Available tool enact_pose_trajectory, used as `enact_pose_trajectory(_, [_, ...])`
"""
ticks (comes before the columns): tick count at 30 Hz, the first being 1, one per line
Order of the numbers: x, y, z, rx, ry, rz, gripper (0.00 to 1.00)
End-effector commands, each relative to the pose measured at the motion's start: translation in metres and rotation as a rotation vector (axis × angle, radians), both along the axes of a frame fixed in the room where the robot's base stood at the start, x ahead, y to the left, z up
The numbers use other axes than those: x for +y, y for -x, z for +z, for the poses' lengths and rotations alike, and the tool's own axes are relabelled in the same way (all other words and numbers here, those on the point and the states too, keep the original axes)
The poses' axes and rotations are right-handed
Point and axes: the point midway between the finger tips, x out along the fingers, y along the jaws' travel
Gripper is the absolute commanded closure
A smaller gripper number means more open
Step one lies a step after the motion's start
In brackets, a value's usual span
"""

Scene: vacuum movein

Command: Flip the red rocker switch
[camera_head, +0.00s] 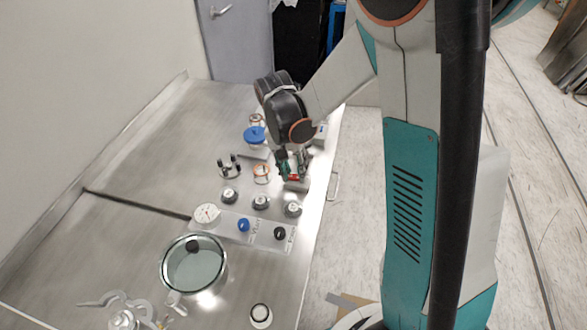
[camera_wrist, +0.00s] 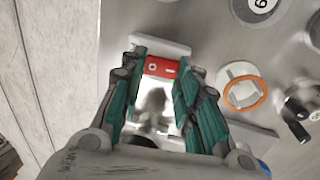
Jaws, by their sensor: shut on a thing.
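The red rocker switch (camera_wrist: 161,67) shows in the wrist view between my fingertips, with light "O" and "I" marks on its face. A bit of its red (camera_head: 293,177) also shows in the head view, mostly hidden by my fingers. My gripper (camera_wrist: 161,63) has its two green fingers on either side of the switch and is shut on it. In the head view my gripper (camera_head: 291,168) points down at the panel near the table's right edge. A pale plate (camera_wrist: 160,46) lies at the switch's upper edge.
An orange-ringed fitting (camera_wrist: 245,92) and a black-handled valve (camera_wrist: 300,108) stand close to the right of my fingers in the wrist view. In the head view, several knobs (camera_head: 261,202), a gauge (camera_head: 206,215), a glass-lidded vessel (camera_head: 194,266) and a blue-topped part (camera_head: 254,135) surround the panel.

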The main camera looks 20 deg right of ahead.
Motion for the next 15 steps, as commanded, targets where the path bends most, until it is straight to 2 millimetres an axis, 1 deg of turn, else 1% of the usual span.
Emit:
enact_pose_trajectory(9, [-0.0064, 0.0051, -0.0002, -0.129, -0.179, -0.003, 0.94])
enact_pose_trajectory(15, [-0.0057, 0.0044, 0.0, -0.149, -0.203, 0.0, 0.94])
